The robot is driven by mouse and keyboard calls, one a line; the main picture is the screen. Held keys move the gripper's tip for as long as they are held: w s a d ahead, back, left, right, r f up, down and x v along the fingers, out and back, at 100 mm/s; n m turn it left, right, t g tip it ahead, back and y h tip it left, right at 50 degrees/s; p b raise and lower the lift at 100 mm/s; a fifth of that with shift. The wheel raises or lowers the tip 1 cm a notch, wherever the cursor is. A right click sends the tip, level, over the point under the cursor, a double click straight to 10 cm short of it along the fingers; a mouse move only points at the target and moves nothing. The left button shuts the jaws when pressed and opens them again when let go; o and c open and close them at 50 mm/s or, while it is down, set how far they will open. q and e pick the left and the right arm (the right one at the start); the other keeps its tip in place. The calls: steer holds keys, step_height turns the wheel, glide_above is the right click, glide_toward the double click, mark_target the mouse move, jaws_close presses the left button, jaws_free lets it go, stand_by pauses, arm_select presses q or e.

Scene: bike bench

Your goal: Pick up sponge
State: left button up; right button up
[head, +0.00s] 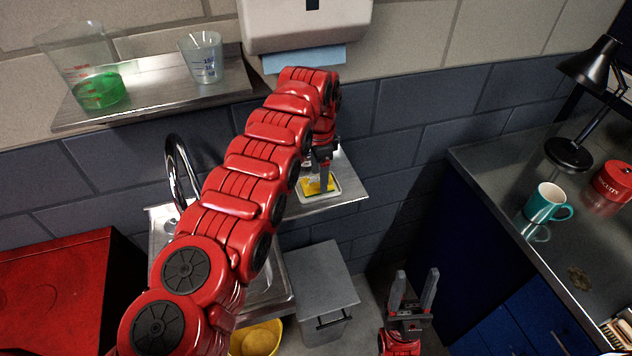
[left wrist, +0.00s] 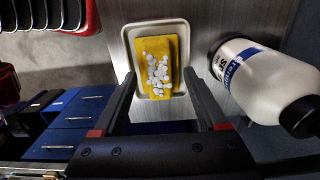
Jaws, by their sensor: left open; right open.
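The yellow sponge (head: 318,186) lies in a pale shallow tray (head: 337,196) on a small metal wall shelf (head: 352,183). In the left wrist view the sponge (left wrist: 170,58) shows whitish spots on its face and lies inside the tray (left wrist: 130,32). My left gripper (head: 324,178) is over the sponge in the head view, pointing down. In the left wrist view its two open fingers (left wrist: 160,85) flank the tray, with the sponge between their lines and nothing held. The gap to the sponge is hard to judge. My right gripper (head: 414,280) is open and empty, low beside the counter.
A white bottle with a blue label (left wrist: 255,80) stands close beside the tray. A sink (head: 262,290) with a curved faucet (head: 178,165) and a grey bin (head: 322,280) are below. A paper towel dispenser (head: 300,22) hangs above. The counter (head: 505,195) holds a teal mug (head: 543,203).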

arm_select(q)
steer(key=shift+s+d+f, duration=0.1)
steer(key=shift+d, duration=0.05)
steer(key=c, duration=0.8)
jaws_close()
